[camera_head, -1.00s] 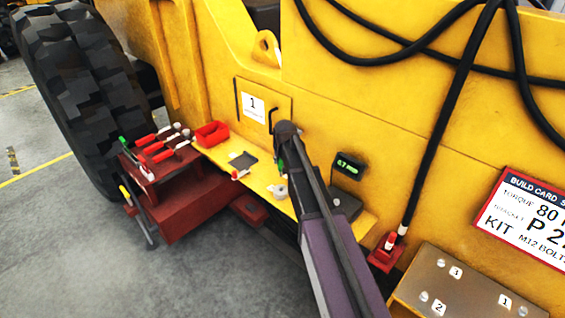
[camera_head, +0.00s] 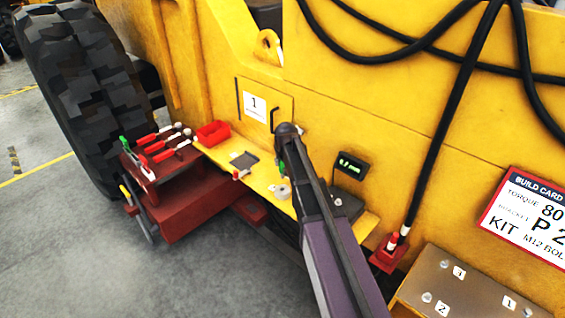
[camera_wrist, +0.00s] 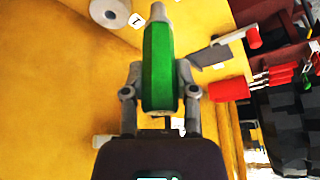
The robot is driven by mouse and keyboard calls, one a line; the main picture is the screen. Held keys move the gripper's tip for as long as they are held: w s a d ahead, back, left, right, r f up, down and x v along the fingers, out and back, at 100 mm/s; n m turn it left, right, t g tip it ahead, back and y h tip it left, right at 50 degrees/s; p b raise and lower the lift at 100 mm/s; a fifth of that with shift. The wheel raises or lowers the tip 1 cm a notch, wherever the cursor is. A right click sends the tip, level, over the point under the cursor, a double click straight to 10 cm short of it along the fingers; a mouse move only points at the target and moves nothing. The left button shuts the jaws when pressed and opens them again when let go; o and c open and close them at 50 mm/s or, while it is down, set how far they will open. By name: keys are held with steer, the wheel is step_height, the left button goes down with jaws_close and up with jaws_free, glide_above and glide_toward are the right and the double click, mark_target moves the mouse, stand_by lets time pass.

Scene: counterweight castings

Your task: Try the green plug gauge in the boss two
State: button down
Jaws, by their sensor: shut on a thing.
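The green plug gauge (camera_wrist: 158,70) is held upright in the wrist view between the two fingers of my gripper (camera_wrist: 160,84). Its pale grey tip points to the top of the picture and looks free. In the head view my arm hides most of the gripper; a sliver of the green gauge (camera_head: 281,167) shows beside the arm's end, above the yellow shelf. A brown metal casting (camera_head: 470,284) at the lower right bears labels 1, 2 and 3. A small round silver boss (camera_head: 427,297) sits beside label 2, well away from the gripper.
The yellow shelf (camera_head: 262,180) carries a grey ring (camera_head: 282,191), a dark pad (camera_head: 244,160) and a red tray (camera_head: 212,133). Red-handled tools lie on a red stand (camera_head: 178,165) at left. A build card (camera_head: 530,215) and black hoses (camera_head: 450,130) hang at right.

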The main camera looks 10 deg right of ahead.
steer(key=shift+f, duration=0.1)
steer(key=shift+f+b, duration=2.3)
steer(key=shift+b, duration=0.1)
steer(key=shift+f+b, duration=0.7)
stand_by(0.6)
steer(key=shift+f+b, duration=1.3)
stand_by(1.8)
stand_by(0.7)
steer(key=shift+c, duration=1.6)
jaws_free()
steer(key=shift+s, duration=0.1)
